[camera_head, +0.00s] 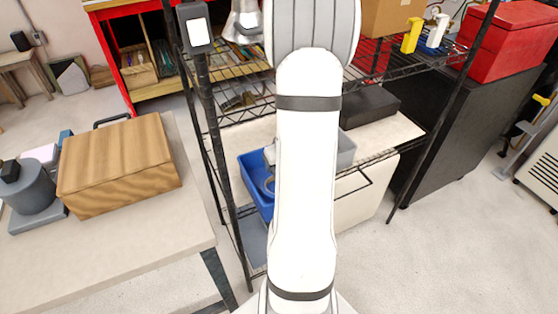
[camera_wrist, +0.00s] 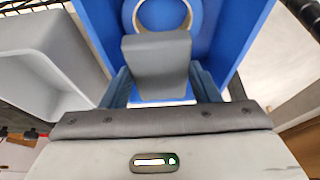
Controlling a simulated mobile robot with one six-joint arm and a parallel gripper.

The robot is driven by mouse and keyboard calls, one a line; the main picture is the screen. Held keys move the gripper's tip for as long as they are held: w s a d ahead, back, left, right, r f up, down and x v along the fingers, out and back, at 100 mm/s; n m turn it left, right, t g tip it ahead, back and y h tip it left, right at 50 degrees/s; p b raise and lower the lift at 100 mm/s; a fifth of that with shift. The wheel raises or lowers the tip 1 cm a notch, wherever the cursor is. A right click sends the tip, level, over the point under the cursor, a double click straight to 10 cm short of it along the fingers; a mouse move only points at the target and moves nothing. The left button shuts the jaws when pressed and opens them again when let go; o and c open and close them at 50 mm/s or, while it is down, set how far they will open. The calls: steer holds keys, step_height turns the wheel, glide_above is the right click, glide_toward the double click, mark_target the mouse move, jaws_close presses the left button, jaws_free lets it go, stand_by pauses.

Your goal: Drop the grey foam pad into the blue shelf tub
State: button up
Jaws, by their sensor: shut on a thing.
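The grey foam pad (camera_wrist: 157,58) is held between the two fingers of my gripper (camera_wrist: 161,84) in the wrist view. The blue shelf tub (camera_wrist: 226,28) lies beyond and below the pad in that view, and the pad overlaps its inside. A round ring-shaped thing (camera_wrist: 186,20) lies in the tub, partly covered by the pad. In the head view the blue tub (camera_head: 250,172) stands on the wire shelf, its right part hidden by my white arm. The pad and most of my gripper are hidden there.
A grey bin (camera_wrist: 88,60) stands left of the tub in the wrist view; it also shows right of my arm in the head view (camera_head: 345,147). A black rack post (camera_head: 222,170) rises left of the tub. A wooden box (camera_head: 120,165) sits on the left table.

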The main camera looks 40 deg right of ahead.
steer(key=shift+f, duration=0.35)
steer(key=o, duration=1)
steer(key=shift+o, duration=0.2)
steer(key=p+v, duration=0.2)
steer(key=v, duration=0.6)
steer(key=shift+p, duration=0.35)
steer(key=shift+f, duration=0.1)
